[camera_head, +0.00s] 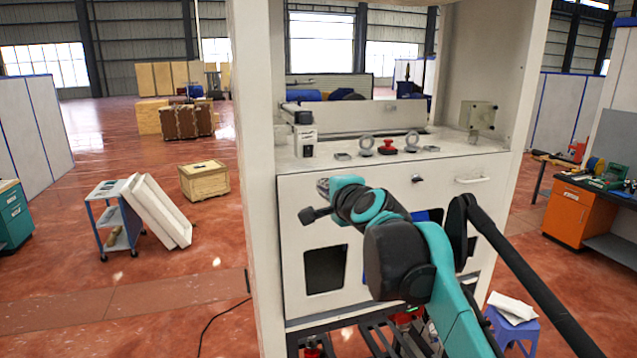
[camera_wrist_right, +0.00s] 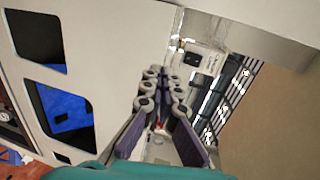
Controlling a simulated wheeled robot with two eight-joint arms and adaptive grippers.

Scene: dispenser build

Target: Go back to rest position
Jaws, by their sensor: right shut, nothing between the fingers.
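My right gripper (camera_head: 323,187) is in front of the white dispenser cabinet's (camera_head: 300,225) front panel, at the upper left of that panel. My teal and black right arm reaches up to it from the lower right and hides part of the panel. In the right wrist view the gripper's (camera_wrist_right: 163,102) dark fingers are shut with nothing between them, and the white cabinet panel fills the left side. I cannot tell whether the gripper touches the cabinet. My left gripper is not in view.
A red button (camera_head: 387,147) and metal rings (camera_head: 366,146) sit on the cabinet's ledge. A blue stool (camera_head: 515,330) stands at lower right, an orange workbench (camera_head: 566,212) further right. A blue trolley (camera_head: 103,215) and wooden crate (camera_head: 205,182) stand left.

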